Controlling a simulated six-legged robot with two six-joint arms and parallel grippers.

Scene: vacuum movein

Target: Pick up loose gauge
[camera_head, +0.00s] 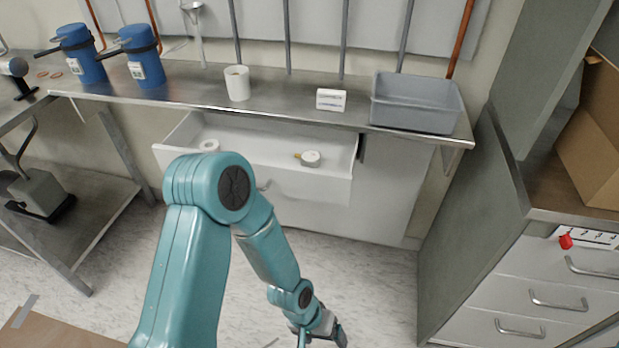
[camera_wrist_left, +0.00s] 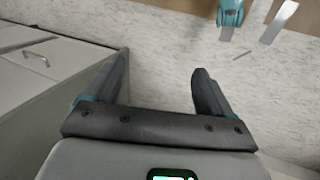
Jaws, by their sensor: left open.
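The gauge (camera_head: 311,158), a small round pale dial with a short brass stem pointing left, lies in an open white drawer (camera_head: 255,178) under the steel bench in the head view. My left arm comes in from the bottom left. My left gripper (camera_head: 326,337) is low over the floor at the bottom edge, in front of and well below the drawer. The left wrist view shows its two dark fingers (camera_wrist_left: 160,88) spread apart with nothing between them, only floor beyond. The gauge is not in that view.
A white roll-like thing (camera_head: 209,146) lies left in the drawer. The steel bench (camera_head: 290,106) carries blue canisters (camera_head: 142,56), a white cup (camera_head: 237,83), a small white box (camera_head: 331,100) and a grey bin (camera_head: 416,102). A grey drawer cabinet (camera_head: 535,285) stands right. Floor is clear between.

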